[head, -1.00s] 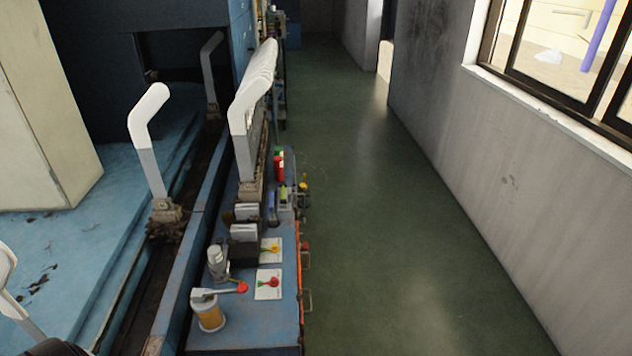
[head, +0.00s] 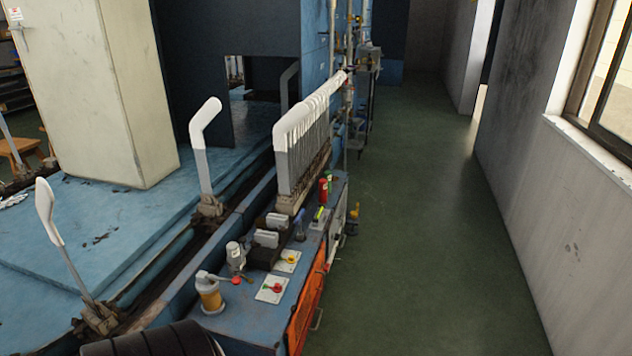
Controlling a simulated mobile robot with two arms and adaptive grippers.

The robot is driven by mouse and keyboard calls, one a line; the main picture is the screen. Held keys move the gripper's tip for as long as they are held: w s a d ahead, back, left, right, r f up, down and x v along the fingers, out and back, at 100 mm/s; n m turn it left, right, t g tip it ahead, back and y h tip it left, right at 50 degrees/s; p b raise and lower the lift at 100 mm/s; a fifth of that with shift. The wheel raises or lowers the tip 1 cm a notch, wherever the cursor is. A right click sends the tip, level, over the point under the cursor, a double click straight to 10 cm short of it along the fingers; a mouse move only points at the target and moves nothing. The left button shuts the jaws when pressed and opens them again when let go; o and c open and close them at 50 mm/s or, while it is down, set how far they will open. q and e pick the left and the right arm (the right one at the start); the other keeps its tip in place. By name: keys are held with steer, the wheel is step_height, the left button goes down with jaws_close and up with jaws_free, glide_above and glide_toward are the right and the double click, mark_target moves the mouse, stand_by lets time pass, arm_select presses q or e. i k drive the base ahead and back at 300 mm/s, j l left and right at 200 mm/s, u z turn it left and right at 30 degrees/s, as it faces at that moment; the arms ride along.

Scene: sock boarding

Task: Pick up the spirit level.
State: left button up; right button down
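I cannot make out the spirit level for certain. A small yellow-green object (head: 319,213) on the blue machine bench, beside a red cylinder (head: 323,190), may be it, but it is too small to tell. Neither of my grippers is in view. A black ribbed part at the bottom left edge appears to be part of my arm.
The blue machine bench (head: 240,322) carries a yellow-based cup (head: 210,295), levers on white plates (head: 272,289) and a row of white sock boards (head: 305,125). More boards stand left along the track. The green floor (head: 420,250) to the right is clear up to the grey wall (head: 530,170).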

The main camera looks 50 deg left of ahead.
mark_target(316, 220)
steer(key=i+u, duration=0.25)
steer(key=i, duration=0.2)
steer(key=i+l+u, duration=0.25)
steer(key=i, duration=0.2)
steer(key=i+l+u, duration=0.2)
steer(key=i, duration=0.25)
